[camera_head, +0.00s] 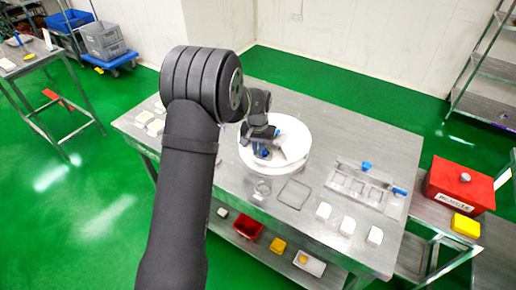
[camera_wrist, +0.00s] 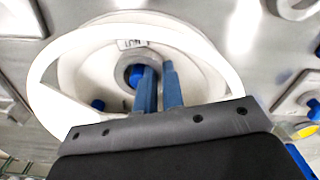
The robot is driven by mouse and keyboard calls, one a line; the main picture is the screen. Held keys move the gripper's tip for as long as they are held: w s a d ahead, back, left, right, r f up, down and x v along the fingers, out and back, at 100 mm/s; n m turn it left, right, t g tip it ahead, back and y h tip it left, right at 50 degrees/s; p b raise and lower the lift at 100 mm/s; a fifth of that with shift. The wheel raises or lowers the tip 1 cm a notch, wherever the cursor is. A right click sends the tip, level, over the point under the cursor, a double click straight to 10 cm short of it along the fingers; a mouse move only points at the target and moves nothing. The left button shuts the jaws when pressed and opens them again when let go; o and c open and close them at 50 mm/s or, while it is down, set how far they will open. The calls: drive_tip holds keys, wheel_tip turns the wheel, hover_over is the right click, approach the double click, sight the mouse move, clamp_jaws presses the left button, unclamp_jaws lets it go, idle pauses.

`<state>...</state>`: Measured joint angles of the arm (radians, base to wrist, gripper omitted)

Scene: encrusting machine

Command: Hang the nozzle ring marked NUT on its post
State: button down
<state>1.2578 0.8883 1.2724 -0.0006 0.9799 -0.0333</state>
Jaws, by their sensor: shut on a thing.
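A grey nozzle ring (camera_wrist: 126,72) shows in the wrist view in front of a white bowl-shaped part, with something blue visible through its hole. My gripper (camera_wrist: 160,66) has its two blue fingers shut on the ring's right side. A small label (camera_wrist: 130,43) shows just above the ring; its marking is too small to read. In the head view my gripper (camera_head: 264,151) is over the large white round bowl (camera_head: 293,128), and my arm hides part of it. The ring cannot be made out there. I cannot tell which part is the NUT post.
The steel table (camera_head: 340,140) carries a wire square (camera_head: 295,194), a small clear round piece (camera_head: 262,188), several white blocks (camera_head: 323,211) and a metal plate (camera_head: 345,180) with blue knobs. A red box (camera_head: 460,183) stands right of the table. The table's far right is clear.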

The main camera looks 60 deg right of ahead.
drive_tip(key=c, duration=1.1)
unclamp_jaws()
drive_tip(key=shift+o, duration=0.2)
drive_tip(key=shift+r, duration=4)
drive_tip(key=shift+f, duration=0.1)
drive_tip(key=shift+f, duration=3.1)
